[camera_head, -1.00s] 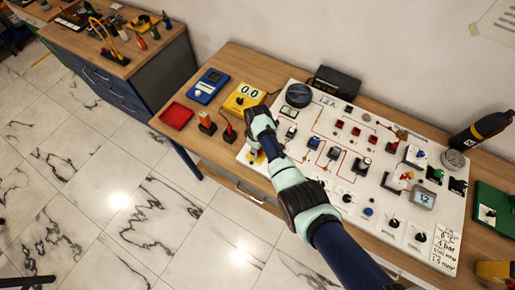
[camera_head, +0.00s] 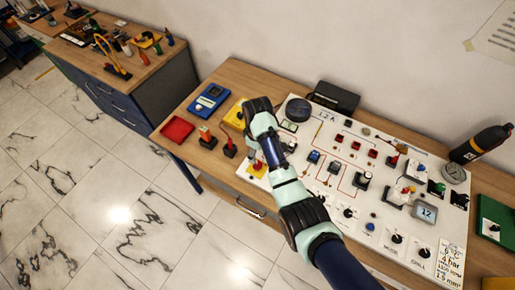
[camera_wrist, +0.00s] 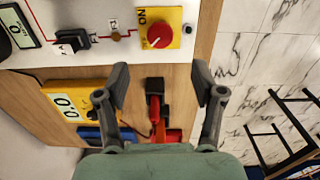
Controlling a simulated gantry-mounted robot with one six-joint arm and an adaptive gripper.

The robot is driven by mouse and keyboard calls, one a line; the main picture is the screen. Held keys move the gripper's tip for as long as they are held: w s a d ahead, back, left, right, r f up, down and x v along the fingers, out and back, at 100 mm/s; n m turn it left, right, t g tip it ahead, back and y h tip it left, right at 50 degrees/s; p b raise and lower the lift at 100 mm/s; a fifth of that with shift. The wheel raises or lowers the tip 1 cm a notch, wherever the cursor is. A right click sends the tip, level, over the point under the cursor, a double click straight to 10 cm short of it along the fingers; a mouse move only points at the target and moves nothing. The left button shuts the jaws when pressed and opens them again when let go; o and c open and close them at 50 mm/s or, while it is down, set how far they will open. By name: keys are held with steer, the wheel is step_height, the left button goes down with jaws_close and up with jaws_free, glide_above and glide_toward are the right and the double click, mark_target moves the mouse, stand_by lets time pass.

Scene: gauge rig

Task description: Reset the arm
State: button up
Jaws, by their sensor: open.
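My gripper (camera_wrist: 163,88) is open and empty in the wrist view, its two fingers spread above the bench. Between and beyond the fingers lies a black-and-red item (camera_wrist: 155,100) on the wood. A red knob on a yellow plate (camera_wrist: 160,36) is at the white panel's edge; it also shows beside my arm in the head view (camera_head: 256,169). My arm reaches over the panel (camera_head: 345,172) from the lower right in the head view. The fingers are hidden there.
The yellow meter (camera_wrist: 75,100) is near the left finger, partly covered by my arm in the head view. A red tray (camera_head: 177,130) and a blue meter (camera_head: 208,101) stand to its left. The floor in front is clear.

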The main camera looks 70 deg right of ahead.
step_height(320, 180, up, 2)
steer(key=shift+r, duration=0.1)
stand_by(0.6)
